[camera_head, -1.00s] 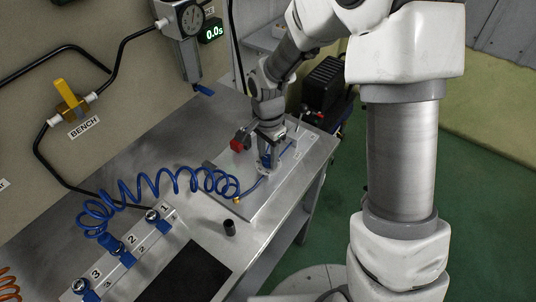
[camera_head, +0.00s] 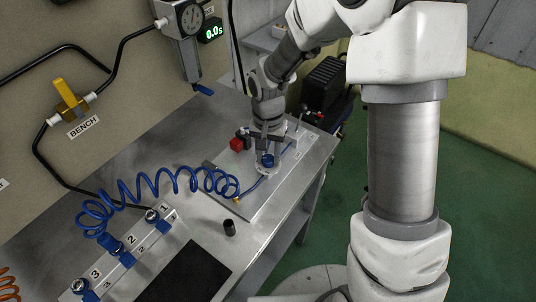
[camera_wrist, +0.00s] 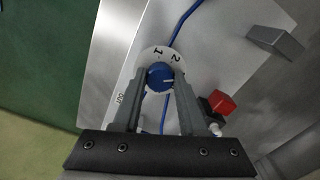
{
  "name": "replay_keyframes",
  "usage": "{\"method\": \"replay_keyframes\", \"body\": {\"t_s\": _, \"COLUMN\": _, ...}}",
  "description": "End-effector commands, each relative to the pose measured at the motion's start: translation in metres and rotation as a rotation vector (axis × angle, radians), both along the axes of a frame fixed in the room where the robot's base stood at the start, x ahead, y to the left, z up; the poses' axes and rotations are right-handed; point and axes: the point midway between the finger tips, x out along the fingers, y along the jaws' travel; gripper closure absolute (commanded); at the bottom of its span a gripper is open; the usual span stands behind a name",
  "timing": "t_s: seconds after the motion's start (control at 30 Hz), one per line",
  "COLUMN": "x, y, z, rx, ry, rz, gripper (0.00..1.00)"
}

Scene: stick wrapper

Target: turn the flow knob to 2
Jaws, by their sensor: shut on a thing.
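The flow knob is a small round blue knob (camera_wrist: 160,77) on a white dial plate (camera_wrist: 149,54). A light mark on the knob points to the right there, below the 2. My gripper (camera_wrist: 161,84) is shut on the knob, one finger on each side of it. In the head view my gripper (camera_head: 267,150) stands over the blue knob (camera_head: 268,160), pointing down.
A red block (camera_wrist: 221,102) sits close beside the right finger in the wrist view. A grey block (camera_wrist: 275,42) and a blue hose (camera_wrist: 184,19) are also near. A coiled blue hose (camera_head: 150,184), numbered valves (camera_head: 122,256) and a black cylinder (camera_head: 229,228) lie left on the bench.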

Motion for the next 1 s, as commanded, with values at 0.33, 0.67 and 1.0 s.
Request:
{"method": "replay_keyframes", "body": {"t_s": 0.33, "x": 0.0007, "y": -0.0008, "z": 0.0013, "rx": 0.001, "ry": -0.002, "rz": 0.321, "gripper": 1.00}}
{"method": "replay_keyframes", "body": {"t_s": 0.67, "x": 0.0009, "y": -0.0008, "z": 0.0012, "rx": 0.001, "ry": -0.002, "rz": 0.559, "gripper": 1.00}}
{"method": "replay_keyframes", "body": {"t_s": 1.0, "x": 0.0012, "y": -0.0010, "z": 0.0008, "rx": 0.001, "ry": -0.003, "rz": 0.674, "gripper": 1.00}}
